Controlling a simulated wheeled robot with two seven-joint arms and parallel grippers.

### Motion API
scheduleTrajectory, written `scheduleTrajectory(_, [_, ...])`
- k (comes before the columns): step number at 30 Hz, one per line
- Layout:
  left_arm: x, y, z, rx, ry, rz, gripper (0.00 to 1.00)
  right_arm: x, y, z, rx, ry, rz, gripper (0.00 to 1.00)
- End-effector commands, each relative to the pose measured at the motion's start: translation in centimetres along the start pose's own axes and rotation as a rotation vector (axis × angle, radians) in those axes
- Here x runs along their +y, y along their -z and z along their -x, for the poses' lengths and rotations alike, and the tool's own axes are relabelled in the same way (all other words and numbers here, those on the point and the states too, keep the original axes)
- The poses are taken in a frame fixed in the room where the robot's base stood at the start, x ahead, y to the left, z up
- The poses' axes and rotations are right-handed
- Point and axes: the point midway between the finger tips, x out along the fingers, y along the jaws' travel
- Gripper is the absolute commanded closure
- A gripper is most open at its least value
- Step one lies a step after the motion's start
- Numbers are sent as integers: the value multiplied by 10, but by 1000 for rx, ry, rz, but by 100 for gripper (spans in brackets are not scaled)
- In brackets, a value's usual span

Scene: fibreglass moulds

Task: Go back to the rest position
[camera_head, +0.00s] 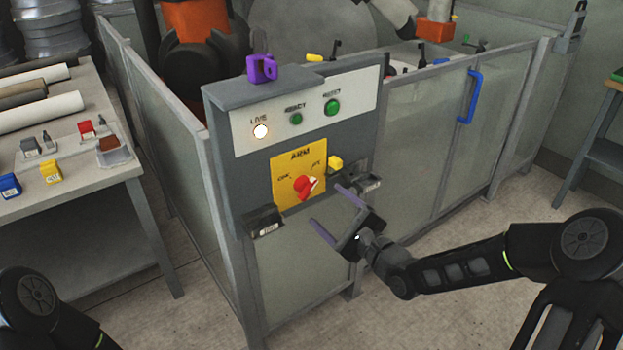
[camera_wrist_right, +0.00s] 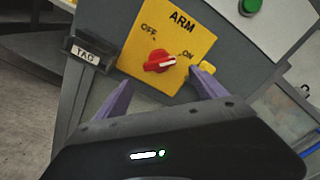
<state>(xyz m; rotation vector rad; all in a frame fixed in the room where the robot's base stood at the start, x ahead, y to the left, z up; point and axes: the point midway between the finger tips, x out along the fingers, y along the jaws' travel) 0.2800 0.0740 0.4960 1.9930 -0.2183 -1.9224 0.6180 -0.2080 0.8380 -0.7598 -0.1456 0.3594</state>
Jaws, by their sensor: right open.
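My right gripper (camera_head: 326,205) is open and empty. It is in front of the grey control panel (camera_head: 222,165), just below and right of the red knob (camera_head: 304,185). In the right wrist view the purple fingers of my right gripper (camera_wrist_right: 162,82) are spread below the knob (camera_wrist_right: 158,61), with nothing between them. The knob is on a yellow plate (camera_head: 288,164) marked ARM, OFF and ON; its white mark is on the ON side. My left arm shows only a dark link at the lower left; its gripper is out of view.
The panel has a lit LIVE lamp (camera_head: 261,131), two green buttons and a purple bracket (camera_head: 262,69) on top. A fence (camera_head: 430,150) with a blue handle (camera_head: 470,97) runs right. A workbench (camera_head: 90,180) with rolls stands left. The floor in front is clear.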

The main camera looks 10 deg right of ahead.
Motion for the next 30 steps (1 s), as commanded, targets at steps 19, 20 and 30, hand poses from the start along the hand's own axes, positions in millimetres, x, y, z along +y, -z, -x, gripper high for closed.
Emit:
scheduleTrajectory(19, [3, 0, 8, 0, 0, 2, 37, 91, 84, 42, 218, -370, 818, 19])
scheduleTrajectory(20, [4, 0, 11, 0, 0, 3, 37, 109, 89, 50, 216, -441, 874, 19])
scheduleTrajectory(30, [21, 0, 52, -1, -1, 4, 37, 318, 56, 206, -246, -1245, 1250, 19])
